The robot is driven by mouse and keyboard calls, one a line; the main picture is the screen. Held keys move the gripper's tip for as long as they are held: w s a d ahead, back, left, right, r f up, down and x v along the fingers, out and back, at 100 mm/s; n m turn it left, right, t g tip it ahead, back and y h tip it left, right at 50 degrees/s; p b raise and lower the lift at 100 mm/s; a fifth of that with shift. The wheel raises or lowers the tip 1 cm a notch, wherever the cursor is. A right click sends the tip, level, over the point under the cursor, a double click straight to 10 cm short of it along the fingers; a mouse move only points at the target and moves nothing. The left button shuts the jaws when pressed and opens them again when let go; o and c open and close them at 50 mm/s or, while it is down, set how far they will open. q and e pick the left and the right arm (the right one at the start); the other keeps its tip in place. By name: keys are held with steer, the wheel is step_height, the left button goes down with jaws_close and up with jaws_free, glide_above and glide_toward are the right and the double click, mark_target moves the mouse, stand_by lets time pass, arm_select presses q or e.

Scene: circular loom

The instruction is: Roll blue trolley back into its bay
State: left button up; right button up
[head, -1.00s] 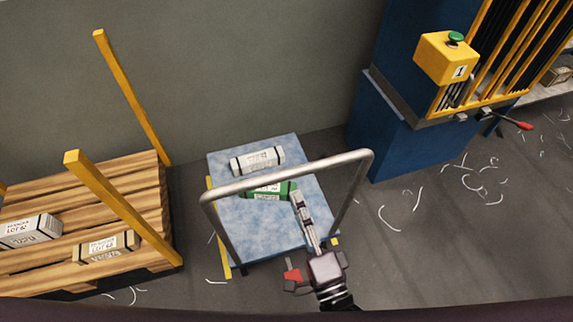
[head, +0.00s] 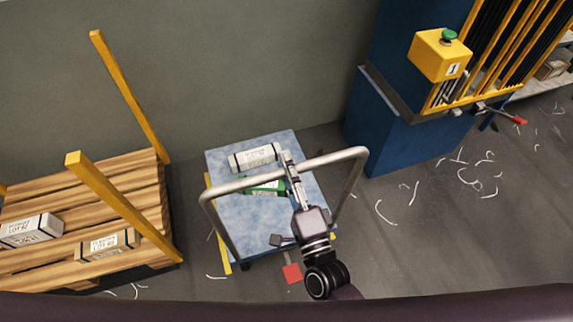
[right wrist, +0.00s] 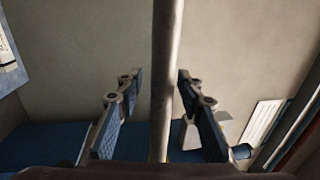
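The blue trolley (head: 226,219) stands on the floor near the wall, left of centre in the head view. Its grey tube handle (head: 233,184) rises over the deck. A white labelled package (head: 252,157) and a green and white one (head: 266,187) lie on the deck. My right gripper (head: 289,163) is at the handle's top bar. In the right wrist view the bar (right wrist: 166,60) runs between the two open fingers, with gaps on both sides. Yellow floor marking (head: 222,252) shows along the trolley's left side. My left gripper is not in view.
A wooden pallet (head: 80,193) with yellow posts and labelled packages stands at left. A blue machine (head: 385,128) with a yellow button box (head: 439,56) stands at right. A red patch (head: 291,274) lies in front of the trolley. The floor at right is open, with white scraps.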

steer(key=shift+c, duration=0.7)
steer(key=shift+s, duration=0.1)
steer(key=c, duration=0.7)
steer(key=shift+f, duration=0.1)
jaws_close()
